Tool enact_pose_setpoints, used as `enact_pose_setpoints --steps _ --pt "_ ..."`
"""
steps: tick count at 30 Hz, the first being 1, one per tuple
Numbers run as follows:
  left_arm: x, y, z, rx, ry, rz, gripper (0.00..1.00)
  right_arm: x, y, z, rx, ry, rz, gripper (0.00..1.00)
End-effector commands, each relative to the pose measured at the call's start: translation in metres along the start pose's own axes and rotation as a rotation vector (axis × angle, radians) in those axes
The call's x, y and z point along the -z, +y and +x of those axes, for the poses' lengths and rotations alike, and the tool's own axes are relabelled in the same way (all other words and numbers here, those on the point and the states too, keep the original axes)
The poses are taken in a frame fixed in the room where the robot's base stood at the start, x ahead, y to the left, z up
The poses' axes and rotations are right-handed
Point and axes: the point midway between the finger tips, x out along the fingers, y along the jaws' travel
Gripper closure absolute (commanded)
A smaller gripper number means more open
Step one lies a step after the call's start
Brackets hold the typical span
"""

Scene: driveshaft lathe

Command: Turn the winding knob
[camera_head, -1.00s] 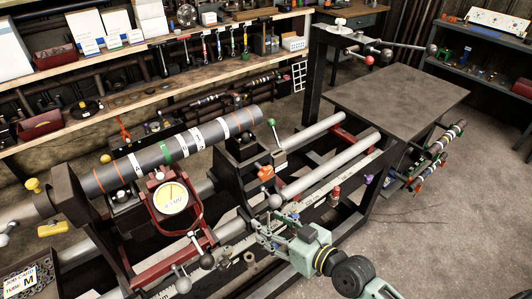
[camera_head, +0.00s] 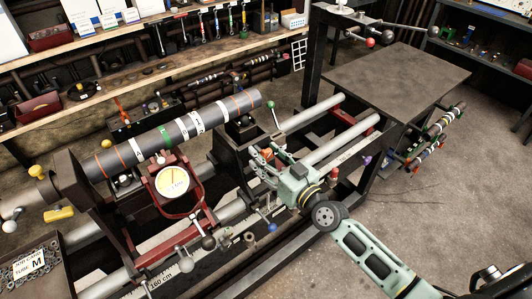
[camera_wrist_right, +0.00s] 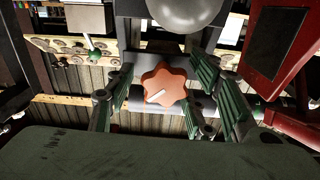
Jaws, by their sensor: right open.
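In the head view the orange knob (camera_head: 268,154) is small and partly hidden at the fingertips of the right gripper (camera_head: 267,158), beside the dark block of the lathe. My left gripper is not in view.
The striped tube (camera_head: 183,131) lies across the lathe behind and left of my right gripper. A round dial (camera_head: 172,182) in a red frame stands left. A green-knobbed lever (camera_head: 271,106) rises close behind the gripper. The flat dark table (camera_head: 395,80) is bare.

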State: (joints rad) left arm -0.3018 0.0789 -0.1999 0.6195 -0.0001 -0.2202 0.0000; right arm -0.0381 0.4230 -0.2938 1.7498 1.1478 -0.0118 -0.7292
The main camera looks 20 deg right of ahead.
Motion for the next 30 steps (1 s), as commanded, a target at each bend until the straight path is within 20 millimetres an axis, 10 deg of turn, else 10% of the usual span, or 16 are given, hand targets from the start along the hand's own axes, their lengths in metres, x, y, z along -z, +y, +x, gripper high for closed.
enact_pose_setpoints --steps 10,24,30 --pt "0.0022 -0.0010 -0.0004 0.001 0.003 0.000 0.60 -0.0005 -0.0004 0.0047 0.001 -0.001 -0.001 0.52" --pt "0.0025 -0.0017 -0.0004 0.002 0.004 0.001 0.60 -0.0004 0.0005 0.0044 -0.001 -0.001 -0.001 0.93" --pt "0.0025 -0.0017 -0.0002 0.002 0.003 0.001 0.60 -0.0006 0.0010 0.0044 -0.002 -0.001 0.011 0.94"
